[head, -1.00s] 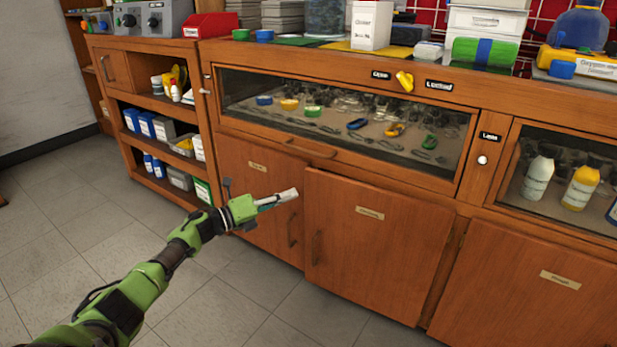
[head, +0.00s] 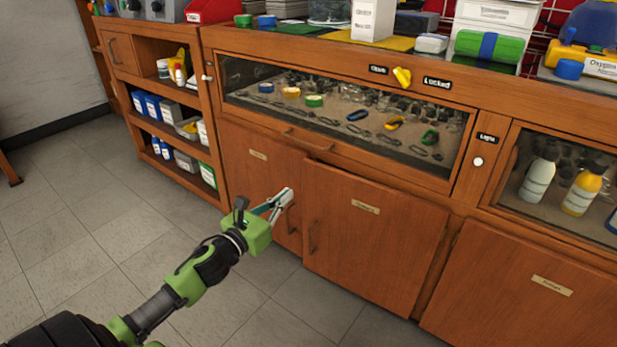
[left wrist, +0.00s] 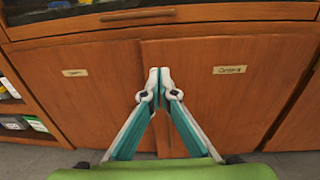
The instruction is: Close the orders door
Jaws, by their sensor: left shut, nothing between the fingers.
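The orders door (head: 372,245) is the middle wooden cabinet door, with a small label and a vertical handle on its left side. It stands slightly ajar, its left edge proud of the neighbouring door (head: 258,180). In the left wrist view the orders door (left wrist: 232,105) is on the right, its label readable. My left gripper (head: 286,198) is shut and empty, in front of the neighbouring door near the orders door's left edge. In the left wrist view its fingertips (left wrist: 159,76) meet over the seam between the doors; contact cannot be told. My right gripper is not in view.
A glass-fronted drawer (head: 340,113) with tools is above the doors. Another door (head: 535,285) is to the right, and open shelves (head: 165,105) are to the left. The tiled floor (head: 110,225) in front is clear.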

